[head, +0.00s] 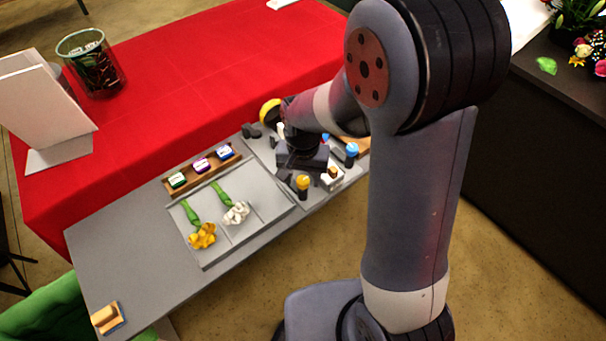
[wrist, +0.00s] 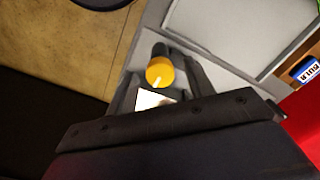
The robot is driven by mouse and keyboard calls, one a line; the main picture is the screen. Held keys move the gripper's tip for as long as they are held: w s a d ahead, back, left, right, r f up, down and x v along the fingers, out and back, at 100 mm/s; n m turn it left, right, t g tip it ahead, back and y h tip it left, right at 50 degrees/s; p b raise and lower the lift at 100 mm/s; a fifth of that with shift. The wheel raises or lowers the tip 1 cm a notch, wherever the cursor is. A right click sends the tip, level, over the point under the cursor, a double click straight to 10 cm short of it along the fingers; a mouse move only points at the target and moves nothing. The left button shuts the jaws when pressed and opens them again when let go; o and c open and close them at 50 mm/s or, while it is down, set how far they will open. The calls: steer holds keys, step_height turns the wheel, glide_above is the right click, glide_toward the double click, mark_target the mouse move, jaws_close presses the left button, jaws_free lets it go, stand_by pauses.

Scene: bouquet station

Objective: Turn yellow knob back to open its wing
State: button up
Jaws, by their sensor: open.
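The yellow knob (head: 303,182) sits on a dark cylindrical base at the front of the grey station board. In the wrist view the yellow knob (wrist: 160,70) shows its round top with a short pale mark. My gripper (wrist: 161,77) is open, with one dark finger on each side of the knob; I cannot tell whether either touches it. In the head view my gripper (head: 302,160) is over the board, just behind the knob. Its body and my arm hide much of the board, and I cannot make out the wing's position.
A blue-topped knob (head: 351,150) and a small white block (head: 331,178) stand to the right. A yellow curved piece (head: 269,111) is at the back. A grey tray (head: 209,256) with yellow and white flowers lies left, near a wooden label rack (head: 204,172).

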steer(key=c, duration=1)
steer(key=shift+o, duration=0.2)
steer(key=n+b, duration=0.1)
steer(key=n, duration=0.3)
steer(key=shift+n, duration=0.3)
steer(key=n+b, duration=0.1)
steer(key=n, duration=0.3)
steer(key=shift+n, duration=0.3)
steer(key=n, duration=0.4)
steer(key=shift+n+b, duration=0.3)
steer(key=shift+n, duration=2.2)
